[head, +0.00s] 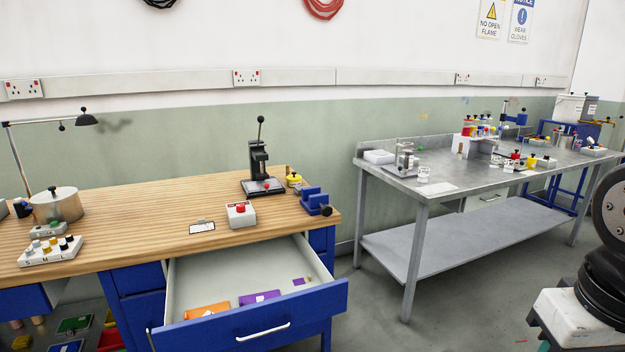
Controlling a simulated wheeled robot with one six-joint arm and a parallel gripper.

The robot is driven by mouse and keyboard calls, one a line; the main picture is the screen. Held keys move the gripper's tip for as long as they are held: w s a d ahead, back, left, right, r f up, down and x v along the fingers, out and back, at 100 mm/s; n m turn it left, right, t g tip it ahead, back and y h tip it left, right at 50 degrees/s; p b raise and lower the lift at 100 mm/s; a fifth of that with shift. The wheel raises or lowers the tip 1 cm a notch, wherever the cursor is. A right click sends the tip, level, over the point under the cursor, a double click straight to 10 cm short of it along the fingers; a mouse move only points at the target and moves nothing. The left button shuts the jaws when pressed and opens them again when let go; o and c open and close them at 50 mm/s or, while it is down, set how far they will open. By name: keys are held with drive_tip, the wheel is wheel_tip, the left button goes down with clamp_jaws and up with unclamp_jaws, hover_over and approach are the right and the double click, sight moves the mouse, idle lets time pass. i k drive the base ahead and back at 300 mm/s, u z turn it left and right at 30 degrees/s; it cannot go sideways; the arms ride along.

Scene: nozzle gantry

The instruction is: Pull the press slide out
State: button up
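A black bench press (257,160) stands upright near the back right of the wooden workbench, its ball-topped lever pointing up. At its foot is a low slide plate (262,188) with a small red knob on it. It is too small to tell how far the slide sits out from under the press. My gripper is not in view.
The workbench (130,225) has an open blue drawer (250,322) jutting forward below the press. A red-button box (240,214), a blue vice (315,201) and a yellow pot (293,180) stand near the press. A steel table (455,182) is at right, with clear floor before it.

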sight(260, 186)
drive_tip(key=z, duration=0.15)
drive_tip(key=i, duration=0.75)
drive_tip(key=u, duration=0.75)
drive_tip(key=i, duration=0.75)
drive_tip(key=u, duration=0.75)
